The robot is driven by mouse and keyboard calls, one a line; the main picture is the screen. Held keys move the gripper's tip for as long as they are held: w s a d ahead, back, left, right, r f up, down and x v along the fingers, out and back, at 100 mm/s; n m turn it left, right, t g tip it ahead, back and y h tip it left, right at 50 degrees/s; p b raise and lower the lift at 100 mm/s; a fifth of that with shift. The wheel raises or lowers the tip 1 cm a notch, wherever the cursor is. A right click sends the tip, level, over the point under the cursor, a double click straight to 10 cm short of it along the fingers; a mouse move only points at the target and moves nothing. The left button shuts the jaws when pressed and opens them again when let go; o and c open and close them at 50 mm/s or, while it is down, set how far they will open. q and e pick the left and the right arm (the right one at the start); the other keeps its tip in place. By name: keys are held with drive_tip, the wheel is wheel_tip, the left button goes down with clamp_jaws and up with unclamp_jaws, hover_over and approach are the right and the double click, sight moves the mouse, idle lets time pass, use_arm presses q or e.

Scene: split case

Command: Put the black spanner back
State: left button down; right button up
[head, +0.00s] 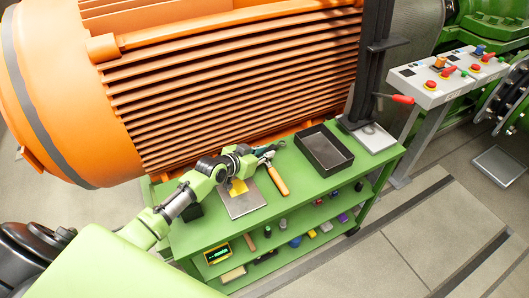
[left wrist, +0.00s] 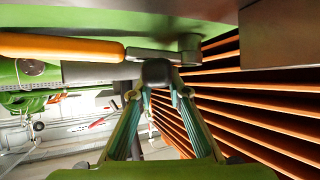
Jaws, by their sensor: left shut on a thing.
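My left gripper (head: 274,148) reaches over the back edge of the green bench. In the left wrist view its two teal fingers (left wrist: 160,92) close together on a dark piece, the black spanner (left wrist: 156,72). Only a short, blunt part of the spanner shows there; the rest is hidden, and I cannot make it out in the head view. My right gripper is in neither view.
The green bench (head: 330,184) bears a black open tray (head: 325,150) and a grey plate (head: 243,203) with a yellow piece. Small items stand on its lower shelf. The large orange finned motor (head: 230,80) stands close behind. A control stand (head: 432,92) is at right.

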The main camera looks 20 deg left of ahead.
use_arm(q)
drive_tip(key=shift+f, duration=0.4)
drive_tip(key=c, duration=1.9)
unclamp_jaws()
drive_tip(key=shift+s, duration=0.1)
drive_tip(key=shift+f, duration=0.15)
drive_tip(key=shift+s, duration=0.1)
drive_tip(key=shift+r+p, duration=0.45)
drive_tip(key=shift+r, duration=0.3)
drive_tip(key=v, duration=1.1)
drive_tip(key=shift+s+a+r, duration=0.1)
drive_tip(key=shift+s+r, duration=0.1)
drive_tip(key=shift+s, duration=0.05)
